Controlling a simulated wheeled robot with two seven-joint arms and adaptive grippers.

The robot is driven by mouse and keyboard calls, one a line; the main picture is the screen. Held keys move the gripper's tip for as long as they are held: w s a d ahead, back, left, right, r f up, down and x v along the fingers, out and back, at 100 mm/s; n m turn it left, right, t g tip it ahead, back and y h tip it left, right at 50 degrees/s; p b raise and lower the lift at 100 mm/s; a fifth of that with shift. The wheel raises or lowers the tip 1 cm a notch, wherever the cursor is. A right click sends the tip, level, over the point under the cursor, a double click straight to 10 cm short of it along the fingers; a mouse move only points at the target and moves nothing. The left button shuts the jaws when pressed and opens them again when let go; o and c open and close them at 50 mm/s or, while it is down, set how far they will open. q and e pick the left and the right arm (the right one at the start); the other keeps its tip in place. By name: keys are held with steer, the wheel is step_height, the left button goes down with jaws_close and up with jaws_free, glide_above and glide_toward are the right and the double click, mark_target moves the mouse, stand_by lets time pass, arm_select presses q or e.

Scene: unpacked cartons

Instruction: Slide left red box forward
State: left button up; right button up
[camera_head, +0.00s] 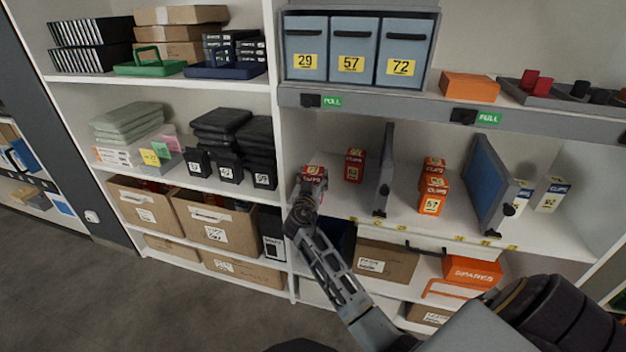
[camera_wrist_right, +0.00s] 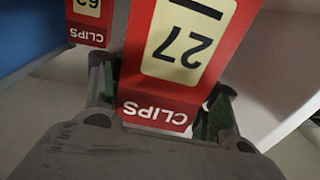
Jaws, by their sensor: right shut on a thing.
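The left red box (camera_head: 314,178), a small carton marked CLIPS, stands near the left end of the middle shelf in the right-hand unit. In the right wrist view this red box (camera_wrist_right: 180,60) shows the number 27 upside down, with a finger at each side. My right gripper (camera_head: 305,196) is shut on it at the shelf's front, hiding its lower part in the head view. A second red box (camera_head: 355,165) stands to its right, farther back; it also shows in the wrist view (camera_wrist_right: 90,22). My left gripper is not in view.
A grey-blue divider (camera_head: 385,172) stands right of the second red box. Orange boxes (camera_head: 433,197) stand beyond it, then another blue divider (camera_head: 490,180). The white shelf wall (camera_head: 272,105) is close on the left. Numbered blue bins (camera_head: 354,52) sit on the shelf above.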

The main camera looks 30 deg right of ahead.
steer(key=o, duration=1.2)
steer(key=shift+o, duration=0.2)
steer(key=v, duration=1.2)
steer(key=shift+d+n, duration=0.1)
steer(key=shift+n, duration=0.3)
